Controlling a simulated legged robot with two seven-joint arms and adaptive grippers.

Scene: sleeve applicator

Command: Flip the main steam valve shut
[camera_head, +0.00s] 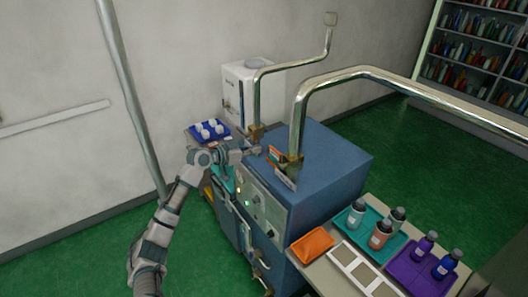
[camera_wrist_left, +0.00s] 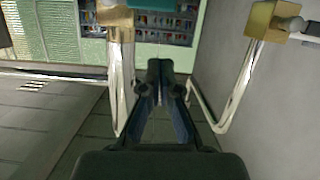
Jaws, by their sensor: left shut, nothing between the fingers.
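Two shiny metal pipes rise from the blue machine (camera_head: 325,165) in the head view. A brass fitting sits at the foot of the rear pipe (camera_head: 257,131) and another at the foot of the front pipe (camera_head: 291,160). Small orange-and-white labels stand near them; which fitting is the main steam valve I cannot tell. My left gripper (camera_head: 242,152) is over the machine's left top edge, near the rear fitting. In the left wrist view its fingers (camera_wrist_left: 160,80) are shut and empty, with one brass fitting (camera_wrist_left: 264,18) at upper right and another (camera_wrist_left: 114,14) at upper left. My right gripper is out of view.
A white tank (camera_head: 238,85) stands behind the machine. A blue tray with white items (camera_head: 209,131) is left of it. At front right are an orange tray (camera_head: 312,245), a teal tray and a purple tray with bottles. The long front pipe crosses above to the right.

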